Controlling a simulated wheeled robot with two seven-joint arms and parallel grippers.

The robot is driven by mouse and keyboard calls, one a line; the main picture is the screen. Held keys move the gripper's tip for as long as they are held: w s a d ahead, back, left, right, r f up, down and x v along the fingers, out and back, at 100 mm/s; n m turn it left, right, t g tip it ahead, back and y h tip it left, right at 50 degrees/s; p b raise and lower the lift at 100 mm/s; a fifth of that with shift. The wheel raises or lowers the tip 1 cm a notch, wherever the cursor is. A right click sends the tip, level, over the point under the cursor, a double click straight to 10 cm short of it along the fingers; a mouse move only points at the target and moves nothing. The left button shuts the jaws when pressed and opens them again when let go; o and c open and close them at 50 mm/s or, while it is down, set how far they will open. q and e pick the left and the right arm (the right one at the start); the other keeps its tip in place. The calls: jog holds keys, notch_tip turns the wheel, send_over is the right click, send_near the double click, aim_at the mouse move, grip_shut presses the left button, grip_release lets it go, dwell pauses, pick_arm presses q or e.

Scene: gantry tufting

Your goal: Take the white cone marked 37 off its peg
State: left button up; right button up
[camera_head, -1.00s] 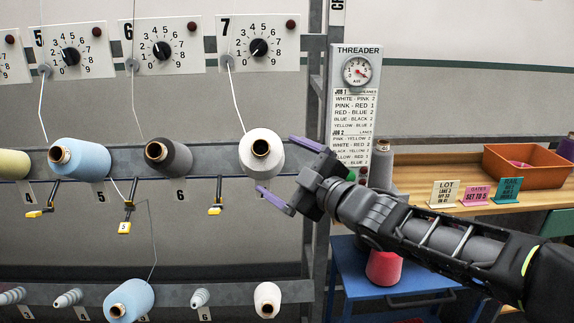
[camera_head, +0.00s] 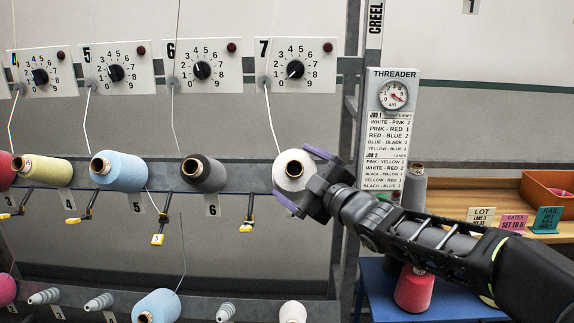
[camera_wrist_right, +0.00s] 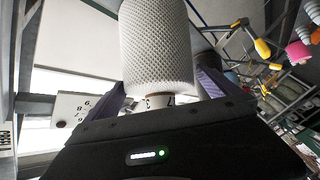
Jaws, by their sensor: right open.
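My right gripper (camera_head: 291,170) is open, with one purple finger above and one below the cone. I cannot tell whether the fingers touch it. The peg is hidden inside the cone. My left gripper is not in view.
A black cone (camera_head: 206,174), a blue cone (camera_head: 122,171) and a yellow cone (camera_head: 45,171) sit left on the same rail. Yellow-tipped arms (camera_head: 247,226) hang below. A second white cone (camera_head: 292,312) is lower. The threader post (camera_head: 392,130) stands close right.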

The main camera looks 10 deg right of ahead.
aim_at(291, 170)
jog(key=shift+p+x, duration=0.45)
jog(key=shift+x, duration=1.8)
jog(key=c, duration=1.7)
jog(key=shift+r, duration=0.15)
jog(key=shift+c, duration=0.4)
jog(key=shift+s+r, duration=0.1)
jog(key=shift+s, duration=0.05)
jog(key=shift+s+a+r, duration=0.1)
jog(key=shift+s+r, duration=0.2)
